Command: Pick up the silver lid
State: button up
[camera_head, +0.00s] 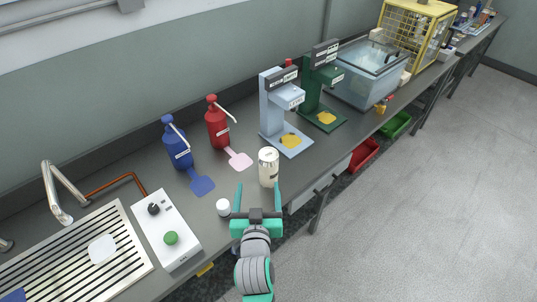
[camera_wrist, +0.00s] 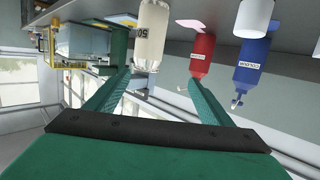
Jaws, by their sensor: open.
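A cream cylindrical can (camera_head: 268,170) with a dark-printed label stands upright on the grey counter. In the wrist view, which is upside down, the can (camera_wrist: 152,32) has a shiny, silvery ribbed end (camera_wrist: 146,66) at its top; I take this for the silver lid. In the head view its top looks pale. My gripper (camera_head: 258,186) is open and empty, its two teal fingers pointing at the can from the front side. In the wrist view the can shows beyond the fingers (camera_wrist: 162,82), left of their middle. I cannot tell the exact gap.
A small white cylinder (camera_head: 223,207) stands left of my gripper. Behind are blue (camera_head: 177,146) and red (camera_head: 217,124) pump bottles. A light-blue machine (camera_head: 271,105) and a green one (camera_head: 310,88) stand beyond the can. A control box (camera_head: 165,230) is at left. Open floor lies right.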

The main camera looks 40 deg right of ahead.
aim_at(269, 154)
jog(key=shift+m+g+h, duration=0.3)
jog(key=shift+m+h, duration=0.3)
jog(key=shift+s+d+r+x, duration=0.15)
jog(key=shift+d+r+x, duration=0.25)
jog(key=shift+x, duration=1.75)
jog(key=shift+s+d+r+x, duration=0.2)
jog(key=shift+r+x, duration=0.25)
jog(key=shift+x, duration=1.75)
jog(key=shift+s+d+r+x, duration=0.1)
jog(key=shift+d+r+x, duration=0.25)
jog(key=shift+x, duration=1.8)
jog(key=shift+a+r, duration=0.1)
jog(key=shift+r, duration=0.05)
jog(key=c, duration=1.1)
